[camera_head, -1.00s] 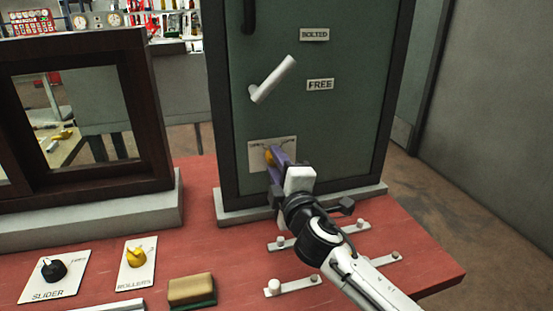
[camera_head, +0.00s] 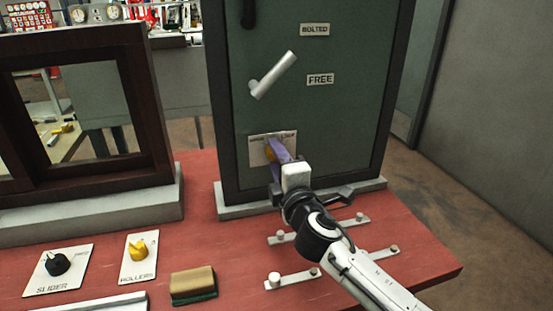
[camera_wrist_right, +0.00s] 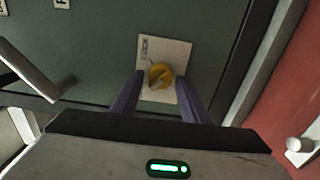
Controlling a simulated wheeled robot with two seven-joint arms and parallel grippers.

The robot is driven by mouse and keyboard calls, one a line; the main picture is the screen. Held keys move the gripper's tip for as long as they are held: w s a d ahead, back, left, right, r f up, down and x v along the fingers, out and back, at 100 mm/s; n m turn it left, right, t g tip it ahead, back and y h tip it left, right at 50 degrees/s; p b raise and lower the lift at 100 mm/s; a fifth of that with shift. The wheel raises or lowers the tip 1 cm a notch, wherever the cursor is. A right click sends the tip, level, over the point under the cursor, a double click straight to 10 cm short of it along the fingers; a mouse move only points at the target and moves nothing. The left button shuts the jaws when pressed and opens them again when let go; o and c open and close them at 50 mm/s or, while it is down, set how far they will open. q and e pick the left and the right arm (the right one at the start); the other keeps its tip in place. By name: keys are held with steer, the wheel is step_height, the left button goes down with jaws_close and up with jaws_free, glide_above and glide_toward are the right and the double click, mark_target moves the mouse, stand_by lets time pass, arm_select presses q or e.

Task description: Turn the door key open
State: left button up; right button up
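The door key is a round yellow knob (camera_head: 270,153) on a white plate (camera_head: 258,141) low on the green door (camera_head: 340,120). My left gripper is not in view.
A white lever handle (camera_head: 273,75) sits above the plate, beside BOLTED (camera_head: 315,30) and FREE (camera_head: 320,79) labels. A dark framed window (camera_head: 90,110) stands at left. SLIDER (camera_head: 58,264) and ROLLERS (camera_head: 139,252) knobs and a sponge block (camera_head: 193,284) are on the red table.

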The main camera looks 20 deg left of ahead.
steer(key=shift+o, duration=0.5)
steer(key=v, duration=1)
steer(key=shift+s+d, duration=0.15)
